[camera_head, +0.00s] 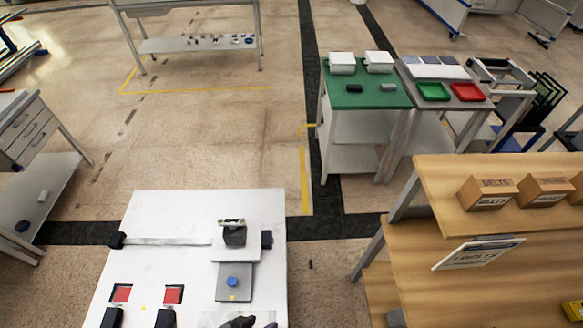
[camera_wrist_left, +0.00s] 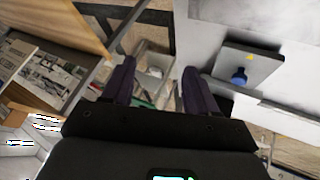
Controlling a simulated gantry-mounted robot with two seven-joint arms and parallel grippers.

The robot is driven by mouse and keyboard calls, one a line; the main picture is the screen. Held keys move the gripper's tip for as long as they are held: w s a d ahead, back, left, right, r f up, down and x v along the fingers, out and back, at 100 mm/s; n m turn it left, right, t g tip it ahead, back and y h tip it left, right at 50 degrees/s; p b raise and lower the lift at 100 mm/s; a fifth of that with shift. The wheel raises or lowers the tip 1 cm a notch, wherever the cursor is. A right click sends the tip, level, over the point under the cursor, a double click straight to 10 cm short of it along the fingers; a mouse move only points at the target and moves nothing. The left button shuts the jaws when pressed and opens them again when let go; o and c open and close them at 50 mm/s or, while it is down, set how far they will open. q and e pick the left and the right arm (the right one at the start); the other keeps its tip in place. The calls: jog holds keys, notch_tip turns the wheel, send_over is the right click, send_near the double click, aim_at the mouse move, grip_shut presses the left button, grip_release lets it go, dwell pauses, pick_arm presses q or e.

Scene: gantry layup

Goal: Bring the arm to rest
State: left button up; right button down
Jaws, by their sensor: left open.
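My left gripper (camera_head: 254,321) shows only as dark fingertips at the bottom edge of the head view, over the near edge of the white worktable (camera_head: 180,215). In the left wrist view, its two dark fingers (camera_wrist_left: 160,80) stand apart with nothing between them. A grey plate with a blue knob (camera_head: 233,282) lies on the worktable, just beyond the fingertips in the head view. The plate also shows right of the fingers in the left wrist view (camera_wrist_left: 262,68). My right gripper is in neither view.
A dark block on a light plate (camera_head: 234,236) sits farther back on the worktable. Two red squares (camera_head: 121,293) (camera_head: 173,294) lie at its left. A wooden shelf with boxes (camera_head: 487,193) stands at the right. A green-topped stand (camera_head: 365,97) is behind; open floor lies left of it.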

pick_arm(q)
jog(key=s+a+r+n+g+y, duration=0.1)
jog(key=a+r+y, duration=0.1)
jog(key=a, duration=0.5)
jog(key=s+a+r+g+y, duration=0.1)
jog(key=s+a+r+y, duration=0.15)
jog(key=a, duration=0.45)
notch_tip(320, 180, up, 16)
jog(key=m+p, duration=0.1)
jog(key=p, duration=1.5)
jog(key=shift+w+d+r+p, duration=0.2)
jog(key=shift+w+d+p, duration=0.05)
jog(key=shift+d+p, duration=0.05)
